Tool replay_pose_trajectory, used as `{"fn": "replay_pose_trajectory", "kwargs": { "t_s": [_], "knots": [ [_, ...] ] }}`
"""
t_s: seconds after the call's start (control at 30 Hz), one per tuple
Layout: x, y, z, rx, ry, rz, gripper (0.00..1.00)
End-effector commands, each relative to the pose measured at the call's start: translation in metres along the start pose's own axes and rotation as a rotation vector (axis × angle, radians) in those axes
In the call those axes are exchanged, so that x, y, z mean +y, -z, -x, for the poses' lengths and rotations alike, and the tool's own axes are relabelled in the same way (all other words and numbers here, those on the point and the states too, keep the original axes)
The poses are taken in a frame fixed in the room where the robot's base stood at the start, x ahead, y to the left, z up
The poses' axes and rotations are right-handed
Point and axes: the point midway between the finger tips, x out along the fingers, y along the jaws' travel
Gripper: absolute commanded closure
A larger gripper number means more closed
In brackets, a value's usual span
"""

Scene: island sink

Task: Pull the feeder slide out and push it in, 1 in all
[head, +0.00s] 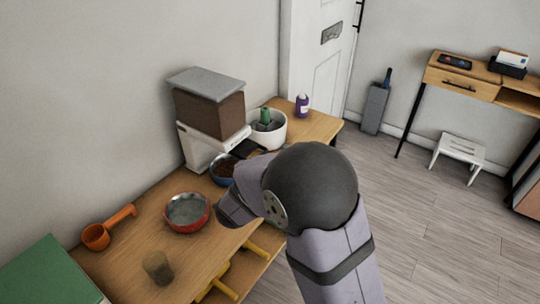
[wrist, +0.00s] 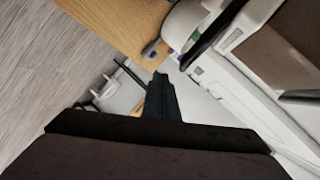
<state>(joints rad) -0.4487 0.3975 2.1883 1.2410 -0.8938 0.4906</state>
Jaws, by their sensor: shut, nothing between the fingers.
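The feeder (head: 208,112) stands against the wall on the wooden table, with a brown hopper, a grey lid and a white base. In the wrist view, its white body (wrist: 243,88) runs down the right side, beside the brown hopper (wrist: 287,48). I cannot make out the feeder slide or how far out it is. My gripper (wrist: 160,82) is shut and empty, its dark fingers pointing up the picture just left of the white body. I cannot tell whether they touch it. In the head view, my arm hides the fingertips.
A blue bowl of brown food (head: 223,169) sits before the feeder. A red bowl (head: 187,211), orange scoop (head: 97,236) and brownish cup (head: 158,267) stand nearer. A white pot (head: 276,134) and purple can (head: 302,104) stand beyond the feeder. A green box (head: 48,273) fills the lower left.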

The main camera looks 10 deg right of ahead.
Motion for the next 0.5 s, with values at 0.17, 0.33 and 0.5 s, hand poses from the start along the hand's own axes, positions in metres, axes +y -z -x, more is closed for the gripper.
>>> {"fn": "replay_pose_trajectory", "kwargs": {
  "t_s": [0.17,0.33,0.5],
  "knots": [
    [0.022,0.019,-0.029,-0.128,-0.192,-0.184,1.00],
    [0.040,0.034,-0.040,-0.278,-0.377,-0.406,1.00],
    [0.044,0.053,-0.034,-0.432,-0.536,-0.645,1.00]
  ]
}}
